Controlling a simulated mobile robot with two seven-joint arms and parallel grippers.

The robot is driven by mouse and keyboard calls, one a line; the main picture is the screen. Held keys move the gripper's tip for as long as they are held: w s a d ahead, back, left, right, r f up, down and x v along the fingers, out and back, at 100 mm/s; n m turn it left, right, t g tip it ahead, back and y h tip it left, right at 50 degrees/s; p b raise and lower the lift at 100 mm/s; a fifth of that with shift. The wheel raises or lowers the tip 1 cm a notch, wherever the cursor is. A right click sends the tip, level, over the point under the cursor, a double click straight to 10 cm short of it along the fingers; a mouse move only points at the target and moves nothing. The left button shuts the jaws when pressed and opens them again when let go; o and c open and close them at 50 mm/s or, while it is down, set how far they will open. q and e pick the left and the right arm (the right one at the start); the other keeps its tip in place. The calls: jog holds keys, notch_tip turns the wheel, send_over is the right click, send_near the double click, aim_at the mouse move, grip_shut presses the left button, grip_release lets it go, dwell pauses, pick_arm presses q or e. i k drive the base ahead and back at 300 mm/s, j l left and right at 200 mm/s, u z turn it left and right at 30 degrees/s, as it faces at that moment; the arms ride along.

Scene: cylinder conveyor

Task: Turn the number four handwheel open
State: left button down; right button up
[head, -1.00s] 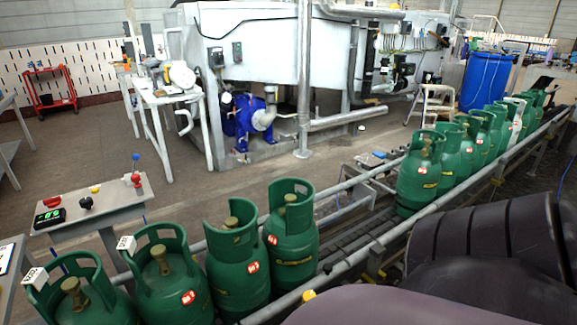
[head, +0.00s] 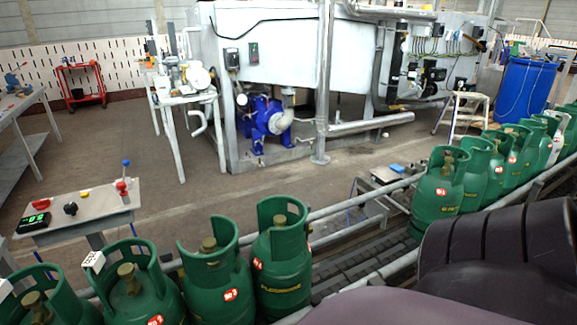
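Green gas cylinders with collars stand upright in a row on a conveyor. The near group holds the frontmost right cylinder (head: 283,268), one left of it (head: 215,278), a third (head: 150,290) and a fourth cut by the left edge (head: 50,300). Brass-coloured valve tops show inside their collars, at the front right cylinder (head: 280,221) and the one beside it (head: 208,245). Red numbered stickers are on their sides; I cannot read the numbers surely, so I cannot tell which handwheel is number four. Neither gripper is in view.
A second cylinder row (head: 440,195) runs back right along the conveyor rail (head: 365,268), with a bare stretch between groups. A control panel with buttons (head: 80,208) stands left. A blue drum (head: 525,90) and step stool (head: 465,112) are behind. Dark rounded parts fill the lower right.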

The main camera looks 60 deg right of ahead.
aim_at(279, 219)
jog(key=k+l, duration=0.1)
jog(key=l, duration=0.35)
jog(key=k+l, duration=0.1)
jog(key=l, duration=0.4)
jog(key=k+l, duration=0.1)
jog(key=l, duration=0.35)
